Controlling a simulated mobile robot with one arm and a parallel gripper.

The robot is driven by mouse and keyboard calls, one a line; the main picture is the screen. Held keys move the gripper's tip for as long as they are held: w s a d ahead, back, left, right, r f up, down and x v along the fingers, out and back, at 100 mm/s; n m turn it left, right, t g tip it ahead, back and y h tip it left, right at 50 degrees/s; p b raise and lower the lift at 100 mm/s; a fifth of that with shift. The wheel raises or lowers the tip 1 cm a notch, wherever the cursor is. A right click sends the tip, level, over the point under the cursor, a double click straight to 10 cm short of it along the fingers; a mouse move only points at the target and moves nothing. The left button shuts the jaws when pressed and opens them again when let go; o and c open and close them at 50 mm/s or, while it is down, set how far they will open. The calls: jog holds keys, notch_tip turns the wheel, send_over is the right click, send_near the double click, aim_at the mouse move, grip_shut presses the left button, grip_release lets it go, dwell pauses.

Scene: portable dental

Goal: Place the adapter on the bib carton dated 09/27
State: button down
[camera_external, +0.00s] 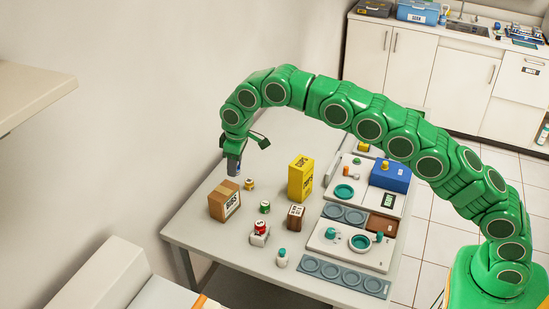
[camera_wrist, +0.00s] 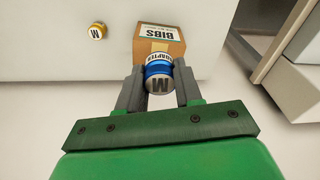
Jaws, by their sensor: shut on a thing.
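The adapter (camera_wrist: 159,72) is a small cylinder with a blue band, a white label and an "M" on its end. In the wrist view it is between the two grey fingers of my gripper (camera_wrist: 159,82), which is shut on it. The bib carton (camera_wrist: 163,42) is a brown box with a white "BIBS" label. It stands at the table's left side in the external view (camera_external: 223,203). My gripper (camera_external: 233,170) points down just above the carton there. I cannot tell whether the adapter touches the carton. No date is readable on the label.
A yellow box (camera_external: 301,178) stands right of the carton. A small yellow-banded cylinder (camera_external: 249,184), a green one (camera_external: 265,207) and a red one on a stand (camera_external: 260,229) are close by. A brown-and-white box (camera_external: 296,216) and a tray unit (camera_external: 350,242) are further right.

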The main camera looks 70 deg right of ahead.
send_over(222, 190)
jog(key=s, duration=0.1)
jog(key=shift+f, duration=2.75)
jog(key=shift+w+f, duration=0.25)
jog(key=shift+w, duration=0.05)
jog(key=shift+f, duration=1.55)
jog(key=shift+f, duration=0.1)
jog(key=c, duration=0.8)
grip_release()
jog(key=shift+o, duration=0.2)
